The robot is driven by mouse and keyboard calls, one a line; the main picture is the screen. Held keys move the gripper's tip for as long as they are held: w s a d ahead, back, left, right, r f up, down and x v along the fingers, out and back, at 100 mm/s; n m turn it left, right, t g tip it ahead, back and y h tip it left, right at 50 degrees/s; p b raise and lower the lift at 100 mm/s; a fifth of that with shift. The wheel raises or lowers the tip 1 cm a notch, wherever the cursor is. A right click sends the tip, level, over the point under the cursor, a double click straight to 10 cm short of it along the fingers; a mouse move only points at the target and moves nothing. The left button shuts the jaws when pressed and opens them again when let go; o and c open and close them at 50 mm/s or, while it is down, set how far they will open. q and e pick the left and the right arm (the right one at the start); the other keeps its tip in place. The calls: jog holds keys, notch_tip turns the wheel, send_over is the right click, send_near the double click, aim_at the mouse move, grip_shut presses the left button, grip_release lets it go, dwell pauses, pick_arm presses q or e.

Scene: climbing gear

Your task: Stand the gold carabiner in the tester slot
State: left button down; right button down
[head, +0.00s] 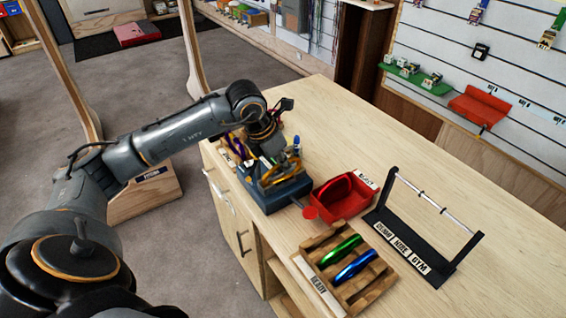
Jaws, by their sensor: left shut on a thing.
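The gold carabiner (279,172) is at the tip of my left gripper (267,158), which is shut on it. It is directly over the dark blue tester block (290,194), and its lower edge is at or near the top of the block. I cannot tell whether it is inside the slot, as the slot is hidden by the gripper and carabiner. A rod with a red knob (310,212) sticks out from the front of the tester. My right gripper is not in view.
A red bin (343,205) holding a red carabiner stands right of the tester. A wooden slatted rack (375,290) holds a green (341,250) and a blue (356,266) carabiner. A black stand with a metal rail (432,201) is farther right. The bench is clear at back.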

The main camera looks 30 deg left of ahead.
pick_arm(q)
jog(key=shift+f+b, duration=0.3)
jog(key=shift+f, duration=0.05)
jog(key=c, duration=1.4)
grip_release()
jog(key=shift+o, duration=0.2)
jog(key=v, duration=1.2)
jog(key=shift+s, duration=0.1)
